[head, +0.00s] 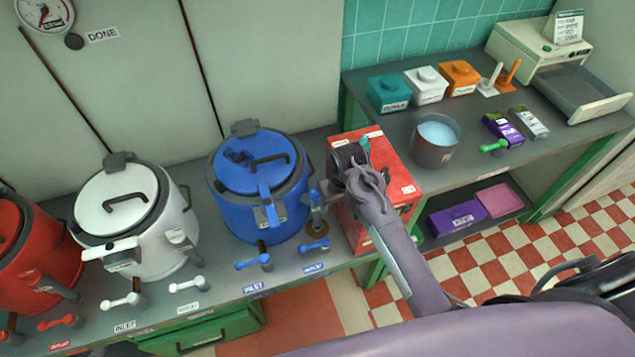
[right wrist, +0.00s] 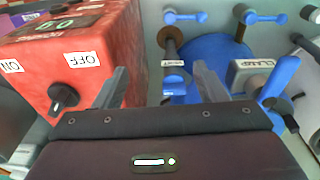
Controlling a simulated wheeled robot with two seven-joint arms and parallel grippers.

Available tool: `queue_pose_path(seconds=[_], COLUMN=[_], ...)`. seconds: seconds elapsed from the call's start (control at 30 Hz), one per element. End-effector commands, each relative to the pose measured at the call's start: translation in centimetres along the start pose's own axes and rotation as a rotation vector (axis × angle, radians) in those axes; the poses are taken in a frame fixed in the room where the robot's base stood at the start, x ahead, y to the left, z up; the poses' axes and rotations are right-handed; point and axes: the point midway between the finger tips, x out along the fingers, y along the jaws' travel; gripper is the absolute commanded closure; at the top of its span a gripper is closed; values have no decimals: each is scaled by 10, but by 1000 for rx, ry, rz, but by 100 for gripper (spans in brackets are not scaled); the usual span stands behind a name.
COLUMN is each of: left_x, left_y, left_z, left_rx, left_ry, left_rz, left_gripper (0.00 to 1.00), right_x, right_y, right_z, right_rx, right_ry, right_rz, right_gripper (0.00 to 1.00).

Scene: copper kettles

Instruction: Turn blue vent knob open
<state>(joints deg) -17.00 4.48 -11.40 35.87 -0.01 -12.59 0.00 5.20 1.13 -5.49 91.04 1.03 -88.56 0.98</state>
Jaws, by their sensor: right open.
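The blue kettle (head: 262,180) stands on the grey counter with its blue lid and front clamp in place. A small blue vent knob (head: 315,197) sits at its right side, close to my right gripper (head: 345,172). In the right wrist view a blue knob (right wrist: 174,86) below a small white label shows between the spread fingers of my right gripper (right wrist: 163,84), apparently beyond the tips. The gripper is open and empty; contact cannot be judged. My arm hides part of the area in the head view. My left gripper is out of view.
A red box (head: 378,150) with a black dial (right wrist: 66,97) stands directly beside my right gripper. Blue taps (head: 253,262) line the counter's front. A white kettle (head: 130,215) and a red kettle (head: 30,255) stand left.

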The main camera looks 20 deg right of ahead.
Motion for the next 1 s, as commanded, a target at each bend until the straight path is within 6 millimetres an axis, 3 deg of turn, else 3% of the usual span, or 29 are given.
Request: queue_pose_path(seconds=[0.3,0.53,0.77,1.0], left_x=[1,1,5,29], left_y=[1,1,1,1], left_z=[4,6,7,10], left_rx=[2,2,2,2], left_ry=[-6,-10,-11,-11], left_rz=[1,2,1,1], left_gripper=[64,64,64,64], right_x=[16,16,20,43], right_y=[-6,-15,-18,-18], right_z=[-57,-100,-109,-105], right_rx=[19,26,27,27], right_ry=[-58,-114,-135,-134], right_rz=[-12,-21,-23,-23], right_gripper=[35,35,35,35])
